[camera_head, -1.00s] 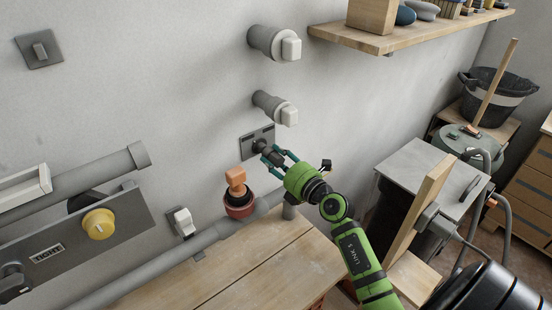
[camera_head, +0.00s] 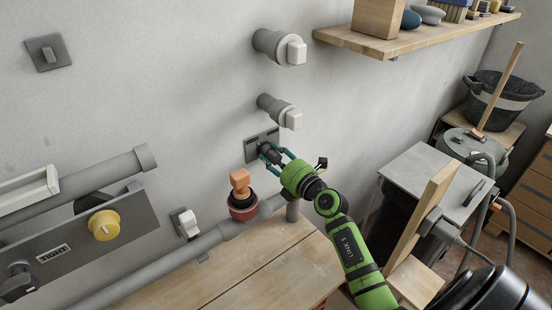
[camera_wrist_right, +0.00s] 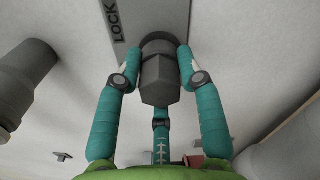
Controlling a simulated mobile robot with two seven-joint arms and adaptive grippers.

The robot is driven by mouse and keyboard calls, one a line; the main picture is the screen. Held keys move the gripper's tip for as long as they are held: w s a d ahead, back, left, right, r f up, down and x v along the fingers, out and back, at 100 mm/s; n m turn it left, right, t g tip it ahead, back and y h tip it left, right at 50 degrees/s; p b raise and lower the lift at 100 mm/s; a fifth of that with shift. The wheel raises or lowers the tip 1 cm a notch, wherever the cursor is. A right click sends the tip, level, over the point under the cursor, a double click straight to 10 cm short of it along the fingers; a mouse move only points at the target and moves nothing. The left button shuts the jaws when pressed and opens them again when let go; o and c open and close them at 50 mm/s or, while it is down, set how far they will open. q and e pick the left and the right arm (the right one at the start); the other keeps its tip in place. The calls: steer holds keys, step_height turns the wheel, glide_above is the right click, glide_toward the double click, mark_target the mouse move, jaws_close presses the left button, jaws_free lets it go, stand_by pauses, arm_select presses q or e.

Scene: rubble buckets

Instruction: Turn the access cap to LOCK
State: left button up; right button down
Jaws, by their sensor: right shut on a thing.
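The access cap is a dark grey knob on a grey wall plate (camera_head: 252,143), and it shows large in the right wrist view, where the cap (camera_wrist_right: 158,80) sits between the teal fingers. The plate in that view carries the word LOCK (camera_wrist_right: 117,22) beside the cap, at the upper left. My right gripper (camera_head: 271,154) reaches in from the lower right and is shut on the cap, with fingers on both sides of it; the fingers also show in the right wrist view (camera_wrist_right: 158,78). My left gripper is not in view.
An orange-topped red valve (camera_head: 241,195) stands on the grey pipe (camera_head: 215,238) just left of the gripper. Two grey pipe stubs with white caps (camera_head: 294,50) (camera_head: 290,118) stick out above. A wooden bench (camera_head: 230,275) lies below. A yellow knob (camera_head: 104,225) is at left.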

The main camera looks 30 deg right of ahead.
stand_by(0.3)
steer(key=c, duration=0.7)
jaws_free()
steer(key=s, duration=0.8)
steer(key=s+d, duration=0.1)
steer(key=s, duration=0.3)
